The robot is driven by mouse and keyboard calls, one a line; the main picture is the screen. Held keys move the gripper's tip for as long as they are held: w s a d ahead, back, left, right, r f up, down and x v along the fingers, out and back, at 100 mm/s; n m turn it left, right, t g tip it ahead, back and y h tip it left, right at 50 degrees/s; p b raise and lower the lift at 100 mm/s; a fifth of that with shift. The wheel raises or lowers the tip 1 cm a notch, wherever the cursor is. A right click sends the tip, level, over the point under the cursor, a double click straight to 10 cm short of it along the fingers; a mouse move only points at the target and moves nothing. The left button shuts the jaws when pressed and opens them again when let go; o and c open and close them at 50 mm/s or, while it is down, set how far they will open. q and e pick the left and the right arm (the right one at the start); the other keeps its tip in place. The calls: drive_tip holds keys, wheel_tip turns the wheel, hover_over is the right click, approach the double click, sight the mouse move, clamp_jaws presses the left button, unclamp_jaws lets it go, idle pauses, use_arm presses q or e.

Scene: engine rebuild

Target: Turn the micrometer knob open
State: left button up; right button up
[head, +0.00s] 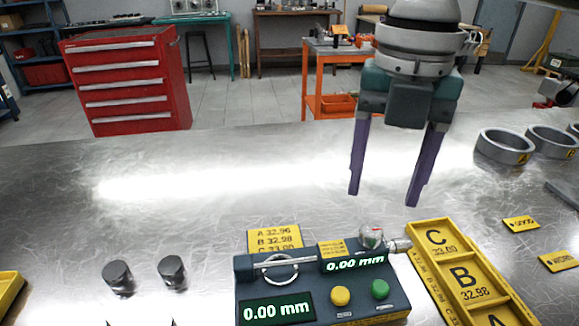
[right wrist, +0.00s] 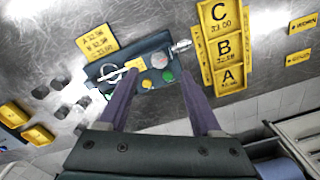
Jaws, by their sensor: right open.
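The micrometer device (head: 322,282) is a dark blue-grey box on the metal table at bottom centre, with two displays reading 0.00 mm, a yellow button and a green button. Its silver knob (head: 398,246) sticks out on the right side. In the right wrist view the device (right wrist: 112,68) lies beyond my fingertips, with the knob (right wrist: 181,46) at its right end. My right gripper (head: 384,199) points down with purple fingers spread and nothing between them. In the head view it appears above and behind the knob, apart from it. My left gripper is not clearly seen.
A yellow tray (head: 416,262) labelled A, B and C lies close right of the knob. Two dark cylinders (head: 118,278) stand left of the device. Metal rings (head: 505,147) sit at the right back. The table's middle left is clear. A red tool cabinet (head: 125,82) stands behind.

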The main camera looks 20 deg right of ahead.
sight(372, 229)
wheel_tip(372, 229, down, 7)
drive_tip(key=shift+r, duration=0.1)
drive_tip(key=shift+c, duration=0.3)
clamp_jaws()
idle(0.4)
